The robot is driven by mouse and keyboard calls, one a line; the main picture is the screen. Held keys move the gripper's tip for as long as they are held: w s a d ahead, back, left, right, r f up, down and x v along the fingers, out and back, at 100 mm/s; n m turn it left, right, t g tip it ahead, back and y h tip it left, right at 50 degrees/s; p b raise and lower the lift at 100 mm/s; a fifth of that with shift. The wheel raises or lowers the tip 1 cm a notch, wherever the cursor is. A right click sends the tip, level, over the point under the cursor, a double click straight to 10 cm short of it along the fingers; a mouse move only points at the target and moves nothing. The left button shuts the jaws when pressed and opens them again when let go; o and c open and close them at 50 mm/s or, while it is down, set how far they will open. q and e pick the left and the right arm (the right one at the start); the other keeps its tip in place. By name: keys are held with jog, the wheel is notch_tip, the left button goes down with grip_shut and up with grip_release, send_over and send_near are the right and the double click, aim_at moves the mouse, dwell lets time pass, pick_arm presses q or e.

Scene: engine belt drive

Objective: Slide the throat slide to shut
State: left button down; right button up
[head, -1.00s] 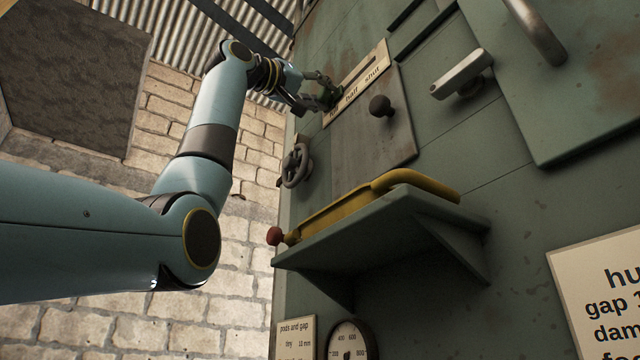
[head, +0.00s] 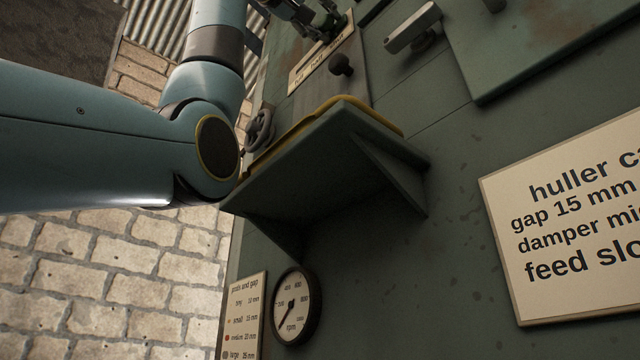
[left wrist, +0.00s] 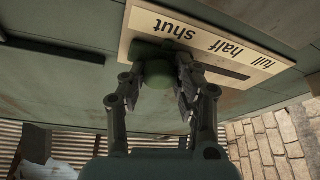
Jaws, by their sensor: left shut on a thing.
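The throat slide's knob (left wrist: 158,72) is a dark green rounded grip in the left wrist view. My left gripper (left wrist: 160,88) is shut on it, with a finger on each side. The pale label plate (left wrist: 205,40) behind it reads full, half and shut, upside down in this view. The knob sits at the shut end of the dark slot (left wrist: 228,68), which lies bare toward half and full. In the head view my left gripper (head: 322,28) is at the upper end of the plate (head: 310,65) and hides the knob. My right gripper is not in view.
A shelf (head: 320,165) with a yellow bar (head: 370,113) juts out lower. A lever (head: 412,27) is at right. A dial (head: 296,306) and a sign (head: 580,215) are lower.

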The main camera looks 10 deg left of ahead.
pick_arm(q)
jog(key=c, duration=1.2)
grip_release()
jog(key=shift+s+d, duration=0.15)
jog(key=shift+o, duration=1.2)
jog(key=v, duration=1.2)
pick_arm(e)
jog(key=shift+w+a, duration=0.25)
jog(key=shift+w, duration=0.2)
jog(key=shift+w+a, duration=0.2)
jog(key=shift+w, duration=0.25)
pick_arm(q)
jog(key=shift+f, duration=0.1)
